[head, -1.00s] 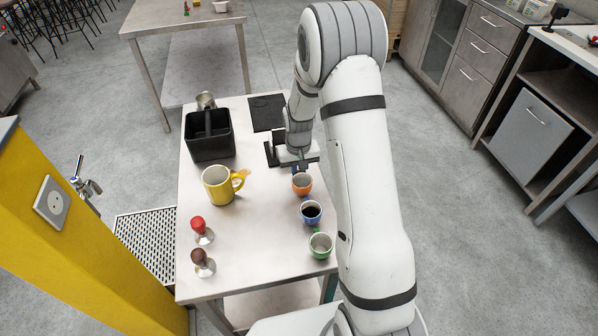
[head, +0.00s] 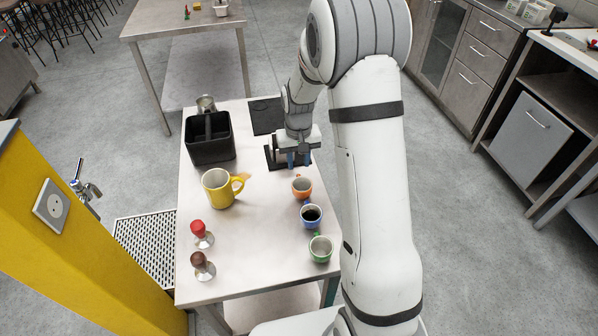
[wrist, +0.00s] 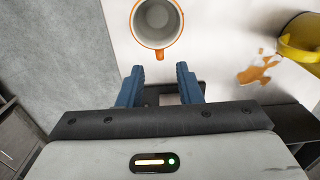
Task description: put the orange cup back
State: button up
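The orange cup (head: 301,187) stands upright on the light table (head: 262,222), at the far end of a row of small cups near the table's right edge. It is orange outside and pale and empty inside in the wrist view (wrist: 157,22). My gripper (head: 299,160) is just beyond the cup, toward the table's back. Its two blue fingers (wrist: 160,84) are apart with nothing between them. The cup is ahead of the fingertips and does not touch them.
A blue cup with dark liquid (head: 311,215) and a green cup (head: 320,248) stand nearer. A yellow mug (head: 217,188) stands by a brown spill (wrist: 259,68). A black bin (head: 209,139), two tampers (head: 202,233) and a dark mat (head: 266,115) are also on the table.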

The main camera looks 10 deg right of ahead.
jog(key=s+r+t, duration=0.1)
jog(key=s+r, duration=1.1)
jog(key=r, duration=0.4)
jog(key=s+r+t, duration=0.1)
jog(key=s+r, duration=0.1)
jog(key=s, duration=1.2)
jog(key=shift+t, duration=0.3)
jog(key=shift+w+d, duration=0.1)
dwell(0.4)
